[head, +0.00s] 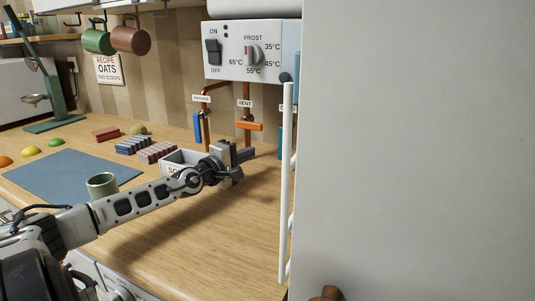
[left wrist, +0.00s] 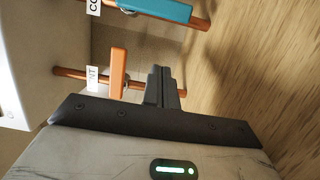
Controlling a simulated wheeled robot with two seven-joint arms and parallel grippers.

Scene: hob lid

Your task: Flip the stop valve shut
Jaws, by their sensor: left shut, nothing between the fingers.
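Several lever valves sit on copper pipes under the white control box; I cannot read "stop" on any label. The orange lever (head: 250,126), under the VENT label (head: 245,104), lies across its pipe; it also shows in the left wrist view (left wrist: 118,72). The blue lever (head: 197,128) to its left points down along its pipe. The teal lever (left wrist: 155,10) lies along its pipe and is mostly hidden in the head view. My left gripper (head: 246,154) is shut and empty, just below the orange lever; in the left wrist view its fingertips (left wrist: 161,70) look apart from it. My right gripper is out of view.
The white control box (head: 242,51) hangs above the valves. A tall white panel (head: 420,150) with a white vertical handle (head: 286,185) blocks the right side. A white box (head: 178,160), a green mug (head: 102,185) and a blue mat (head: 60,180) are on the counter.

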